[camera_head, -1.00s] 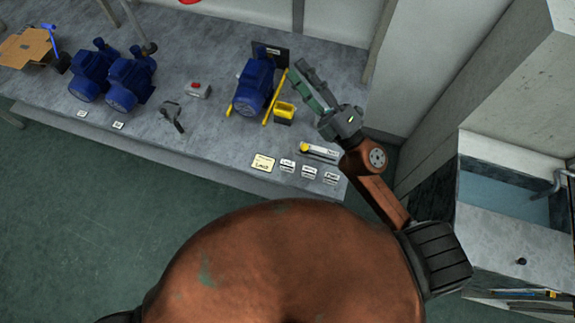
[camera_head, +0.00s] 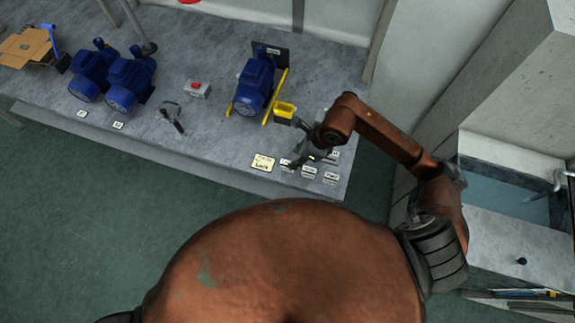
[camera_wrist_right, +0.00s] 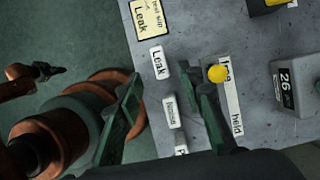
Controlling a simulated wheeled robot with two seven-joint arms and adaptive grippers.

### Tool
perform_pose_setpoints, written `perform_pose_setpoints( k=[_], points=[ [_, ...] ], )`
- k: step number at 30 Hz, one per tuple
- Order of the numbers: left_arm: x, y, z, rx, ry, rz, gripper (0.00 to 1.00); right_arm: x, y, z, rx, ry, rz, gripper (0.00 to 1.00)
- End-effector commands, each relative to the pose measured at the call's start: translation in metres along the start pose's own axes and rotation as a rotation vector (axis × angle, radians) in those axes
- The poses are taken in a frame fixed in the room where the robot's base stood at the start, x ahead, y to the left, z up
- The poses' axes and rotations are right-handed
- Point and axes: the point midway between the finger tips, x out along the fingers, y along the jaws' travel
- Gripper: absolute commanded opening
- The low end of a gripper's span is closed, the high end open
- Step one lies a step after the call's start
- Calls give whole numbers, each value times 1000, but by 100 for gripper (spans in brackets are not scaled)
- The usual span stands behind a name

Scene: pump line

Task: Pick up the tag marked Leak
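The white tag marked Leak (camera_wrist_right: 158,62) lies flat on the grey bench. It also shows in the head view (camera_head: 287,164), close to my gripper. My right gripper (camera_wrist_right: 160,76) is open and empty above the bench, its fingers on either side of the tag row. The Leak tag shows between and just past the fingertips in the wrist view. In the head view this gripper (camera_head: 298,155) points down over the tags. At the left of the wrist view, a small dark arm end (camera_wrist_right: 48,71) looks like my left gripper; its finger state is unclear.
A yellow slip (camera_head: 263,163), also reading Leak, lies beside the tag. A tag marked Noise (camera_wrist_right: 172,112) and another tag (camera_head: 330,177) follow in the row. A blue pump (camera_head: 252,88) stands behind.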

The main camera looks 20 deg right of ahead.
Motion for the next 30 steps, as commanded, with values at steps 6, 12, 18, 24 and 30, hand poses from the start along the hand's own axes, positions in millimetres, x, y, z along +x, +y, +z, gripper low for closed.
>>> perform_pose_setpoints(
  k=[6,12,18,24,30],
  points=[
    [-1,0,0,0,0,0,0,25,2,0,3,-1,6,35],
    [-1,0,0,0,0,1,0,54,1,0,2,-2,6,35],
    [0,1,0,0,0,1,0,62,0,0,1,-3,3,35],
    [-1,1,0,0,0,1,0,62,0,0,1,-3,3,31],
    [-1,1,0,0,0,1,0,61,0,0,1,-3,4,17]
  ],
)
